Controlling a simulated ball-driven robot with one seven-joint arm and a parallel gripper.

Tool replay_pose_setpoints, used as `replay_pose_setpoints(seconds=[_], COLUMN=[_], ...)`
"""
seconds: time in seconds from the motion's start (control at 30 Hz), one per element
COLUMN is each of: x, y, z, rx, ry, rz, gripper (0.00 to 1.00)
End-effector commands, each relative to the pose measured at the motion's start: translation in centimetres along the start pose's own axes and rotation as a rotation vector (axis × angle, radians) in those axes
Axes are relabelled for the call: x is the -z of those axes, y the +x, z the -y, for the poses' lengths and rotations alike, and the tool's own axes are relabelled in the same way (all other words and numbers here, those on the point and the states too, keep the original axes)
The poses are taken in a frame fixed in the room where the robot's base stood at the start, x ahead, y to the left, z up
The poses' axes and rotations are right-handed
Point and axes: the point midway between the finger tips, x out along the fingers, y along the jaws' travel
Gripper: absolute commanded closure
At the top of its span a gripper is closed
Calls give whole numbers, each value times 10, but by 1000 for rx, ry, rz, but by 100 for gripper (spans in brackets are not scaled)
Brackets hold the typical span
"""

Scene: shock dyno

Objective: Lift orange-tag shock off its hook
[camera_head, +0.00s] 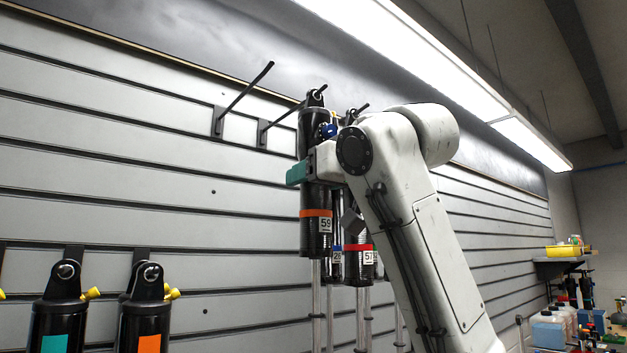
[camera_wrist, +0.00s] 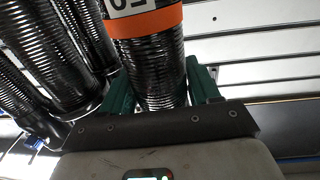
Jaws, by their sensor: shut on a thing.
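A black shock with an orange band and a label reading 59 (camera_head: 316,235) hangs upright in front of the slatted wall. My gripper (camera_head: 300,173), with teal fingers, is shut around its body above the band. In the wrist view the ribbed shock (camera_wrist: 148,60) sits between the teal fingers (camera_wrist: 160,92). The shock's top eye is at the outer end of a dark hook (camera_head: 277,124); I cannot tell whether the hook still passes through it. Another black shock with an orange square tag (camera_head: 148,343) hangs at the lower left.
A red-banded shock (camera_head: 359,265) and a blue-banded one (camera_head: 337,262) hang close behind to the right. An empty hook (camera_head: 243,98) juts out at the left. A teal-tagged shock (camera_head: 56,330) is at the lower left. Bottles stand on a bench at the far right.

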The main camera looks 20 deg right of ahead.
Motion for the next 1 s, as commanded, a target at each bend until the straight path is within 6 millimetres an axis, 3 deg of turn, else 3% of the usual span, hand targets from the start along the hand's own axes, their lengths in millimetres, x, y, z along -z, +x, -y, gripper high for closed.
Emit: replay_pose_setpoints(seconds=[1.0], x=[10], y=[-16], z=[-1], rx=[1], ry=[-2], rz=[-23], gripper=[100])
